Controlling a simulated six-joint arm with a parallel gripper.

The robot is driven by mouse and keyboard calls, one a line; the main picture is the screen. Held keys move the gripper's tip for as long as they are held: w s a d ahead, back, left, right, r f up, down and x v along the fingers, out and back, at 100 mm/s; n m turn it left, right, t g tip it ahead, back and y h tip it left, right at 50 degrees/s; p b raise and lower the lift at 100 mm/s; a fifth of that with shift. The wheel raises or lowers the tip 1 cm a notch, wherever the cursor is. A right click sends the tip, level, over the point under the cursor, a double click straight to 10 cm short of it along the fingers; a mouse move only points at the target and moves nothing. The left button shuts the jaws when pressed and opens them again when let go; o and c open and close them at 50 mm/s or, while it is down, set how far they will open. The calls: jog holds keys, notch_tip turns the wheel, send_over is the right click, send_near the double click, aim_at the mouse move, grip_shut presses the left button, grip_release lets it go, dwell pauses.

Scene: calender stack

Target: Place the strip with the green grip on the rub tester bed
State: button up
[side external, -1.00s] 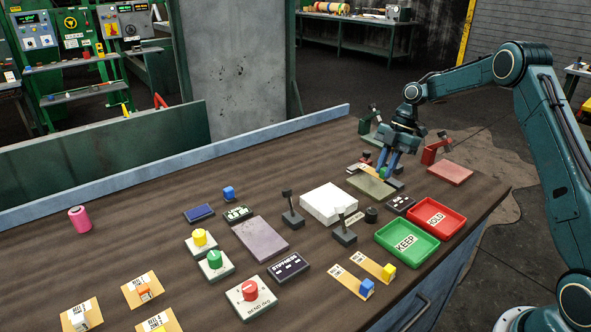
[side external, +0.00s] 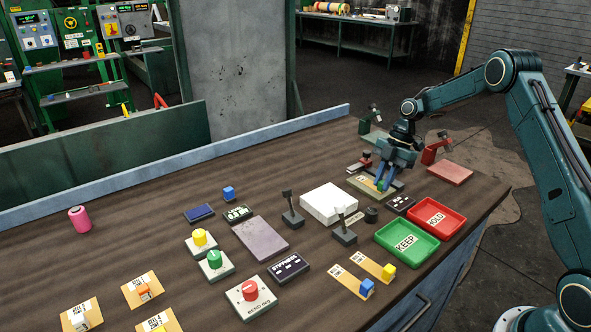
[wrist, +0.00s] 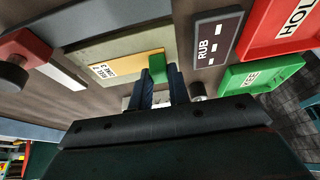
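The strip with the green grip is a tan strip (side external: 366,181) with a white label, over the olive-grey rub tester bed (side external: 360,188). In the wrist view the strip (wrist: 112,68) lies along the bed (wrist: 95,48), its green grip (wrist: 157,68) at the right end. I cannot tell whether its whole underside touches the bed. My gripper (side external: 382,183) points down at the grip. In the wrist view the fingers of my gripper (wrist: 161,80) are close on both sides of the grip, shut on it. The fingers partly hide the grip's lower part.
The RUB display (wrist: 214,40), green KEEP tray (side external: 402,241) and red HOLD tray (side external: 437,217) are to the right. A white block (side external: 328,203) is at left. Strips with yellow (side external: 388,271) and blue (side external: 367,287) grips lie in front.

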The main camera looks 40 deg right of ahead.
jog(key=o, duration=0.4)
jog(key=shift+c, duration=0.2)
jog(key=v, duration=0.8)
jog(key=shift+a, duration=0.1)
dwell(0.5)
